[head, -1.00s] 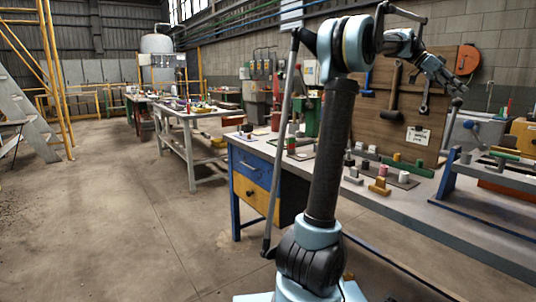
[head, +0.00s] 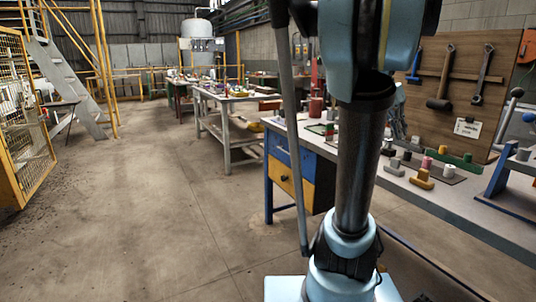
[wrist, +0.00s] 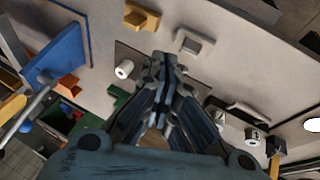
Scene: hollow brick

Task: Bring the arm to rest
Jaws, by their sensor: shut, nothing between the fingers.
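My gripper (wrist: 165,68) shows in the wrist view with its fingers together and nothing held. It is above a grey bench top with small parts on it. A white cylinder (wrist: 124,69) lies left of the fingertips, and a grey block (wrist: 194,42) and a yellow block (wrist: 141,17) lie beyond them. In the head view my arm stands upright in front of the workbench (head: 470,212). The arm's upper end runs out of the top of the picture, and my gripper cannot be made out clearly there.
A blue stand (wrist: 57,55) rises at the left in the wrist view. The head view shows a tool board (head: 465,80) behind the bench, a blue and yellow drawer unit (head: 290,180), another table (head: 228,100) farther back and a yellow cage (head: 25,120). The floor (head: 150,200) between is open.

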